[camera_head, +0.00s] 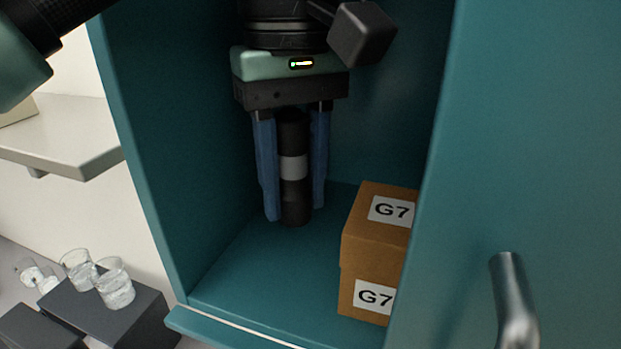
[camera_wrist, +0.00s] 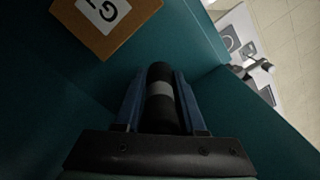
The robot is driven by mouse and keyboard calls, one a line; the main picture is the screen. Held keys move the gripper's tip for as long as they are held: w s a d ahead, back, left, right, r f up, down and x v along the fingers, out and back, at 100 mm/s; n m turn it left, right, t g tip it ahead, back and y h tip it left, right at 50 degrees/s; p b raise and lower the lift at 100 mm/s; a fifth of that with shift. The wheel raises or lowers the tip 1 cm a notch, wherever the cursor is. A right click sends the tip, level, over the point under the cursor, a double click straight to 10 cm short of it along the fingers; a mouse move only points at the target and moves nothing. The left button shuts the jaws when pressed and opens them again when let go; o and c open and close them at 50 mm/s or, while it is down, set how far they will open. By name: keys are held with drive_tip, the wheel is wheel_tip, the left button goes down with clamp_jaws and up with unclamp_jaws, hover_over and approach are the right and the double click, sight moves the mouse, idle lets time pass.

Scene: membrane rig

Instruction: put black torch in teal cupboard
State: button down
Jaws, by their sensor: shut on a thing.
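The black torch (camera_head: 294,195), a dark cylinder with a pale grey band, is upright inside the teal cupboard (camera_head: 220,265). My gripper (camera_head: 292,212) has its two blue fingers shut on the torch, one on each side. The torch's lower end is at or just above the cupboard floor; I cannot tell whether it touches. In the wrist view the torch (camera_wrist: 160,97) lies between the fingers of my gripper (camera_wrist: 158,85). The cupboard's teal surface (camera_wrist: 45,110) surrounds them there. The cupboard door stands open at the right in the head view.
A brown box labelled G7 (camera_head: 375,245) stands to the right of the torch, with a gap between; it also shows in the wrist view (camera_wrist: 125,25). A metal handle (camera_head: 512,300) is on the door. Several glasses (camera_head: 113,285) stand on dark blocks outside, below a shelf (camera_head: 75,140).

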sight(293, 225)
drive_tip(key=s+f, duration=0.2)
drive_tip(key=s, duration=0.1)
drive_tip(key=shift+a+f, duration=0.2)
drive_tip(key=w+f, duration=0.1)
drive_tip(key=f, duration=0.2)
drive_tip(key=shift+w+d, duration=0.2)
drive_tip(key=shift+w, duration=0.15)
drive_tip(key=shift+w+a, duration=0.1)
drive_tip(key=shift+w, duration=0.2)
drive_tip(key=shift+s, duration=0.55)
drive_tip(key=c, duration=0.9)
unclamp_jaws()
drive_tip(key=shift+f, duration=0.1)
drive_tip(key=o, duration=0.4)
drive_tip(key=shift+w+f, duration=0.1)
drive_tip(key=shift+w, duration=0.25)
drive_tip(key=shift+s, duration=0.2)
drive_tip(key=shift+r, duration=0.35)
wheel_tip(293, 225, up, 7)
drive_tip(key=shift+r, duration=0.2)
drive_tip(key=shift+w, duration=0.1)
drive_tip(key=shift+f, duration=0.1)
